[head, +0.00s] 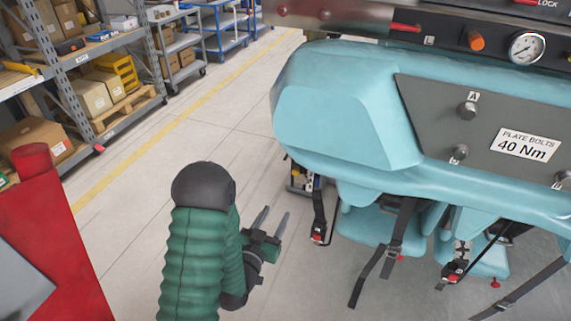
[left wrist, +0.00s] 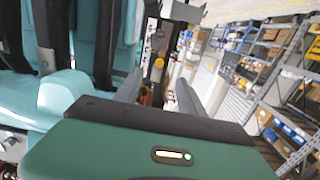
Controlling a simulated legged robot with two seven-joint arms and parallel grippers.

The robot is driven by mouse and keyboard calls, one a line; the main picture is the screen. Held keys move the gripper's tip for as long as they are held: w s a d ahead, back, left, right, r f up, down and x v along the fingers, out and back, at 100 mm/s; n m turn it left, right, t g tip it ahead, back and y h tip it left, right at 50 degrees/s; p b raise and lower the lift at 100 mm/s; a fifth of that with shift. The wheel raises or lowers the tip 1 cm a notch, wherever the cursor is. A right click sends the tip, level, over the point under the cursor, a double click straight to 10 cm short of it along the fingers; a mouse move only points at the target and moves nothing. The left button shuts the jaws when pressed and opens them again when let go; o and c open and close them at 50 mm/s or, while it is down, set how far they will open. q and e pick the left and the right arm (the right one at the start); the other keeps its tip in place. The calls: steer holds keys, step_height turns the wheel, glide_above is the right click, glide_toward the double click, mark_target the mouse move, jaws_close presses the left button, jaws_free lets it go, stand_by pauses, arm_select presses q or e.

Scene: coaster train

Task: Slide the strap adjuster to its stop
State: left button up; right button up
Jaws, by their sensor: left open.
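My left gripper (head: 276,212) is open and empty over the grey floor, left of the teal coaster car (head: 345,110). Its two fingers also show apart in the left wrist view (left wrist: 160,95). Black straps hang below the car's front by the teal seats. One strap (head: 408,222) carries a dark buckle-like piece (head: 394,252), which may be the strap adjuster; I cannot tell for sure. Red-buttoned buckles hang at the left (head: 318,238) and right (head: 453,277). The gripper is apart from all of them. In the left wrist view, dark straps (left wrist: 103,45) lie over a teal seat. My right gripper is out of view.
A red cabinet-like thing (head: 55,240) stands at the lower left. Shelving with boxes (head: 75,75) lines the far left. The floor between is clear.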

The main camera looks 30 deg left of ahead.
arm_select(q)
steer(key=p, duration=0.1)
glide_toward(295, 174)
steer(key=a+x, duration=0.1)
steer(key=x, duration=0.6)
steer(key=shift+w+d+t, duration=0.3)
steer(key=shift+w, duration=0.2)
steer(key=shift+w+d, duration=0.15)
steer(key=shift+d, duration=0.1)
steer(key=shift+a+f, duration=0.1)
steer(key=shift+a, duration=0.35)
steer(key=c, duration=0.6)
steer(key=shift+c, duration=1.3)
jaws_close()
steer(key=shift+d, duration=0.2)
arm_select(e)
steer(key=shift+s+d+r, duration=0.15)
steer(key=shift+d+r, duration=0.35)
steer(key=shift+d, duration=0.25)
